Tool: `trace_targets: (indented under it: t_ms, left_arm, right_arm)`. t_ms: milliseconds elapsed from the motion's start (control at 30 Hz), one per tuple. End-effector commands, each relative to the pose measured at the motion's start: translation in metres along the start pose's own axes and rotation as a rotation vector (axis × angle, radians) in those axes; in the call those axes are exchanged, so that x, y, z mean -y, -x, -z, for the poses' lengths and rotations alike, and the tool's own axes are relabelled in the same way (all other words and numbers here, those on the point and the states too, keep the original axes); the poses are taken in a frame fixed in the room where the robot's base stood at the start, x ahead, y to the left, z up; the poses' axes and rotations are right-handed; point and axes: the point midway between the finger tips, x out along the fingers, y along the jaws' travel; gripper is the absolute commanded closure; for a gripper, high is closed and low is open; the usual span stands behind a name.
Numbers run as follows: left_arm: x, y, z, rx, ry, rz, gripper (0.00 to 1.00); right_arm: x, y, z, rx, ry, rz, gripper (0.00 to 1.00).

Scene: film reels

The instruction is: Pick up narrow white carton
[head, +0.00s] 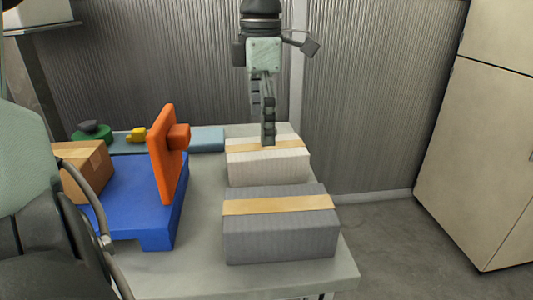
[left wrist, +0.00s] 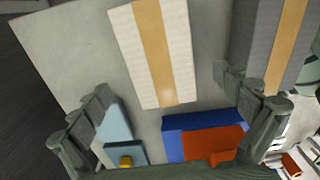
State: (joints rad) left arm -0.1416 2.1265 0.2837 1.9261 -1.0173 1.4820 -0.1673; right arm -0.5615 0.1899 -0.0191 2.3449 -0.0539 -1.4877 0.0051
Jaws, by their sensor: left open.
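The narrow white carton (head: 268,168) has a tan tape strip along its top and lies on the grey table behind a grey carton. It also shows in the left wrist view (left wrist: 128,45), ahead of and between the fingers. My left gripper (head: 267,140) points down over the white carton; its fingers overlap the carton's top in the head view. In the left wrist view my left gripper (left wrist: 163,84) is open, with nothing between its pads. Whether a finger touches the carton cannot be told. My right gripper is not in view.
The grey taped carton (head: 280,235) stands close in front of the white one. The table's right edge is near both cartons.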

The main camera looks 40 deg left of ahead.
Motion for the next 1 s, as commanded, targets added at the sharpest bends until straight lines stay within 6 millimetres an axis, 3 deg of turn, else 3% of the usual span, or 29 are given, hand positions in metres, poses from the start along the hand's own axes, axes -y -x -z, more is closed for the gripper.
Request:
trace_targets:
  t_ms: [500, 800, 1000]
  left_arm:
    - [-0.001, -0.067, -0.007, -0.003, 0.0, 0.003, 0.0]
    - [-0.001, -0.073, -0.007, 0.0, 0.001, 0.001, 0.0]
    - [-0.001, -0.073, -0.007, 0.0, 0.0, 0.001, 0.22]
  right_arm:
    - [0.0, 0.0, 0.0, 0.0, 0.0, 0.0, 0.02]
    - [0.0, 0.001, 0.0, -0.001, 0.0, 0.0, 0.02]
    - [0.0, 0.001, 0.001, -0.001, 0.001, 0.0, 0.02]
